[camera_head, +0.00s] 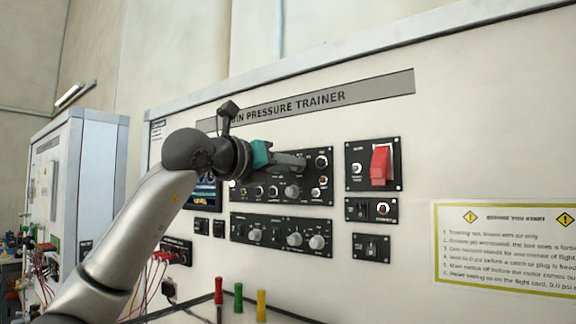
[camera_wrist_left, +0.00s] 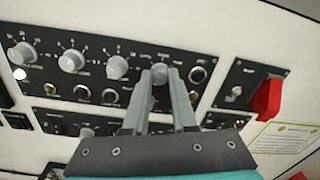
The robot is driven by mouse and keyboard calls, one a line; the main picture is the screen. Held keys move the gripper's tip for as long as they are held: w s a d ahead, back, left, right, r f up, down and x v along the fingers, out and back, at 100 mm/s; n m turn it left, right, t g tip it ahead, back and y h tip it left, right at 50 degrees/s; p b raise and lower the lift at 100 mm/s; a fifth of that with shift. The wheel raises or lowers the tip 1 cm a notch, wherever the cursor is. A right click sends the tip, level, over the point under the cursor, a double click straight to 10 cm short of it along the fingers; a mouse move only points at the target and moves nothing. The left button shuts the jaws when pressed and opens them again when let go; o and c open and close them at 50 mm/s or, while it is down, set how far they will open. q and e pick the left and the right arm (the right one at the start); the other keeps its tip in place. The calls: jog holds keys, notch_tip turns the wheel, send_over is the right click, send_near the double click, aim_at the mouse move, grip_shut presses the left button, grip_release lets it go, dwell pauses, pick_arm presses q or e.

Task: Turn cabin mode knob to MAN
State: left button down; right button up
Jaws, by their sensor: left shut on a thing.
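The trainer's upper black control panel (camera_head: 325,180) carries a row of knobs and several small switches. My left gripper (camera_head: 301,163) reaches in from the left in front of its upper row. In the left wrist view my left gripper (camera_wrist_left: 160,90) is shut on a round grey knob (camera_wrist_left: 159,74) at the right of the top row, one finger on each side. I take this to be the cabin mode knob; its labels and pointer setting cannot be read. In the head view the gripper hides this knob. My right gripper is not in view.
A red guarded switch (camera_head: 381,165) stands out on the panel to the right. A lower panel (camera_head: 275,243) holds more knobs. Red (camera_head: 218,290), green (camera_head: 238,297) and yellow (camera_head: 261,305) handles stick up in front. A warning sign (camera_head: 505,245) is at the right.

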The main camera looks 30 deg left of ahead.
pick_arm(q)
jog(key=shift+m, duration=0.4)
jog(key=shift+d+m+y+p, duration=0.15)
jog(key=shift+m+p, duration=1.3)
jog(key=shift+m, duration=3.2)
jog(key=shift+a+m+y+p, duration=0.15)
jog(key=shift+m+p, duration=1.25)
jog(key=shift+m, duration=3.25)
jog(key=shift+d, duration=0.1)
jog(key=c, duration=0.7)
grip_release()
jog(key=s+b, duration=0.1)
jog(key=s, duration=0.4)
jog(key=s+b, duration=0.2)
jog(key=s, duration=0.3)
jog(key=s+a+b, duration=0.1)
jog(key=s+b, duration=0.1)
jog(key=s, duration=0.3)
jog(key=shift+s+r, duration=0.15)
jog(key=shift+r, duration=0.1)
